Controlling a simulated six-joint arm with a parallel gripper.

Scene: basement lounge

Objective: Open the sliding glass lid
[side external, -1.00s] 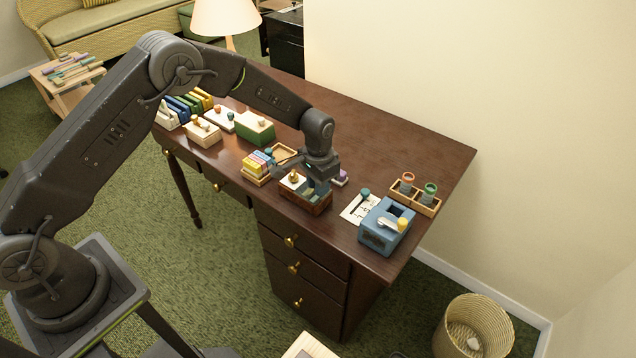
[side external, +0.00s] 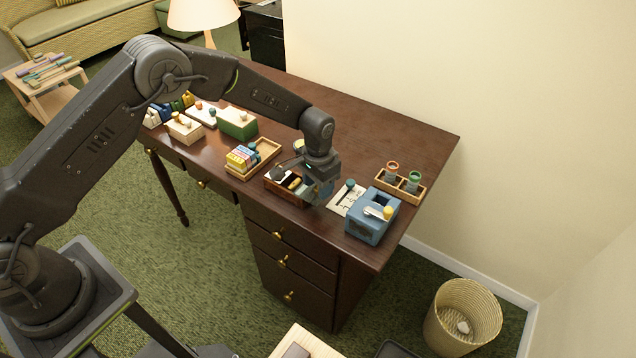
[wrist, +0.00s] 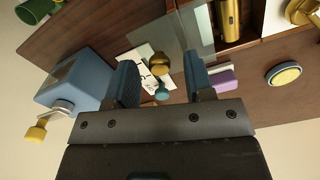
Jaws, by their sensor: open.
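The wooden box (side external: 281,190) stands near the desk's front edge; part of its top is uncovered, showing a dark inside with something yellow. In the wrist view a gold cylinder (wrist: 230,20) lies in it. A clear glass lid (wrist: 190,28) extends past the box's end, towards the blue device. A round brass knob (wrist: 160,63) shows beside the glass, between my fingers. My gripper (side external: 320,190) is low at the box's right end. In the wrist view its blue fingers (wrist: 158,75) are apart, with a gap visible around the knob.
A blue device (side external: 372,217) with a yellow knob, a paper (side external: 345,203) with a teal-topped tool, and a wooden rack (side external: 405,187) stand to the right. A tray (side external: 262,155) of coloured blocks is to the left. The desk's back (side external: 380,125) is clear.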

